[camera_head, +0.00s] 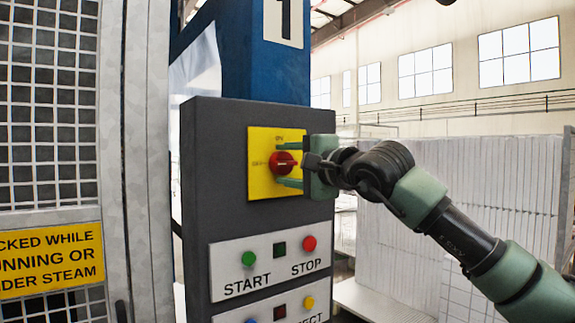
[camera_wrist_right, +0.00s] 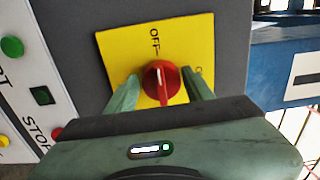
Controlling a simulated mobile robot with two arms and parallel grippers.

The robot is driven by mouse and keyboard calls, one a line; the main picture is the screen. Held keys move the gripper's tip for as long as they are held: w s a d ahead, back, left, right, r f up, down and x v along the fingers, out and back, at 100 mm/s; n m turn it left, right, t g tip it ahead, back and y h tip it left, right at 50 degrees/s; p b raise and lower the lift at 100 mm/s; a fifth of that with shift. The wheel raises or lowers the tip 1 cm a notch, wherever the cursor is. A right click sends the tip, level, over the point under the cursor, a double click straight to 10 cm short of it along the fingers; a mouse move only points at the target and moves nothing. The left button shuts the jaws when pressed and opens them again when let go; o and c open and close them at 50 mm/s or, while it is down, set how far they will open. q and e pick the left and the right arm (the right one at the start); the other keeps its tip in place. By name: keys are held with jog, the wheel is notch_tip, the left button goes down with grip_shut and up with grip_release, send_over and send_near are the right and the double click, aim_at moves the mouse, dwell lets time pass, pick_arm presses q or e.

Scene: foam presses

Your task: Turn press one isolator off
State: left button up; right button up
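The press one isolator is a round red knob (camera_head: 283,163) on a yellow plate (camera_head: 261,188), on the dark grey control box below a blue post marked "1". The plate reads "ON" at the top and "OFF" at the left. In the wrist view, the white mark on the red knob (camera_wrist_right: 160,82) lines up with the "OFF" label. My right gripper (camera_head: 291,164) comes in from the right, its green fingers above and below the knob. In the wrist view my right gripper's fingers (camera_wrist_right: 162,90) stand apart on both sides of the knob, with small gaps. My left gripper is not in view.
Below the isolator is a panel with a green START button (camera_head: 249,259) and a red STOP button (camera_head: 309,243). Another button panel (camera_head: 280,313) is lower down. A mesh guard (camera_head: 48,110) with a yellow sign stands at left. White foam blocks (camera_head: 480,180) stand behind my right arm.

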jog(key=shift+o, duration=0.8)
jog(key=shift+s+d, duration=0.15)
jog(key=shift+s, duration=0.05)
jog(key=b+v, duration=0.4)
jog(key=v, duration=0.3)
jog(key=shift+s, duration=0.15)
jog(key=shift+d, duration=0.1)
